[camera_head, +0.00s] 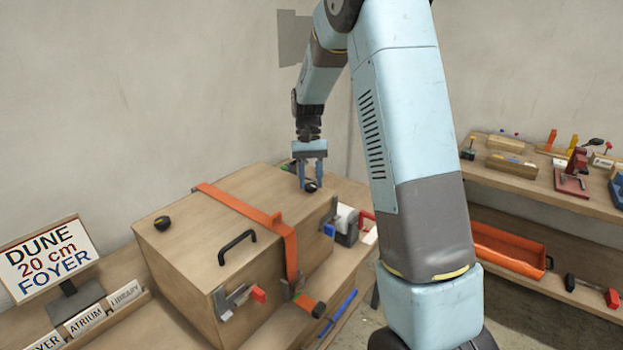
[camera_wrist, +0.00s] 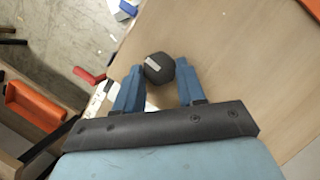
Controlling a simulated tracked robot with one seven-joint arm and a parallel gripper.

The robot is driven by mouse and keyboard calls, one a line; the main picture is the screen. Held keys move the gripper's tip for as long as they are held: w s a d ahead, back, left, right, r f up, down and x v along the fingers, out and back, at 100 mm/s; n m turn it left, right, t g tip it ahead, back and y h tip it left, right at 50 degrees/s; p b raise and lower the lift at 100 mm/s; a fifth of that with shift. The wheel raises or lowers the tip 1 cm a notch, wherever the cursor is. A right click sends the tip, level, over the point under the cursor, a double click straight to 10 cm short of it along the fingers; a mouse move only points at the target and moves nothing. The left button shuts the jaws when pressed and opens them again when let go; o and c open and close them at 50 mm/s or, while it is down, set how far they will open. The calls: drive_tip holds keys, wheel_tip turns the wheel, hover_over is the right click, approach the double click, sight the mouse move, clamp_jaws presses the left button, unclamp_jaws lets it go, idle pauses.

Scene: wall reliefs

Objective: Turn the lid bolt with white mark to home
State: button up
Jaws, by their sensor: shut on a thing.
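A wooden crate (camera_head: 190,247) with a flat lid stands on the bench. A black lid bolt (camera_wrist: 159,68) with a white mark on its top shows in the wrist view. My gripper (camera_head: 311,184) points down over the far right part of the lid, its blue fingers shut on this bolt, one on each side. In the head view the bolt (camera_head: 312,187) is partly hidden by the fingers. Another black bolt (camera_head: 162,223) sits at the left of the lid; I cannot make out a mark on it.
An orange strap (camera_head: 250,213) crosses the lid, with a black handle (camera_head: 237,240) beside it. A metal latch with a red tip (camera_head: 257,293) is on the crate's front. A sign (camera_head: 48,258) stands at left. Shelves with tools and an orange tray (camera_head: 508,248) are at right.

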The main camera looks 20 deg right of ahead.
drive_tip(key=m, duration=0.2)
drive_tip(key=m+y, duration=0.1)
drive_tip(key=m, duration=0.1)
drive_tip(key=shift+d+m+t+y, duration=0.2)
drive_tip(key=shift+m+t+y, duration=0.1)
drive_tip(key=shift+t, duration=0.1)
drive_tip(key=m, duration=0.2)
drive_tip(key=m+t+y, duration=0.1)
drive_tip(key=m, duration=0.1)
drive_tip(key=shift+s+m, duration=0.2)
drive_tip(key=shift+m, duration=0.1)
drive_tip(key=m+t, duration=0.1)
drive_tip(key=m, duration=0.3)
drive_tip(key=m+t+y, duration=0.1)
drive_tip(key=m, duration=0.1)
drive_tip(key=shift+s+m+t, duration=0.25)
drive_tip(key=shift+m+t, duration=0.35)
drive_tip(key=shift+m, duration=0.5)
drive_tip(key=shift+d, duration=0.15)
drive_tip(key=o, duration=1)
drive_tip(key=shift+o, duration=0.2)
drive_tip(key=v, duration=1.3)
drive_tip(key=shift+d+r, duration=0.15)
drive_tip(key=shift+r, duration=0.15)
drive_tip(key=shift+s, duration=0.1)
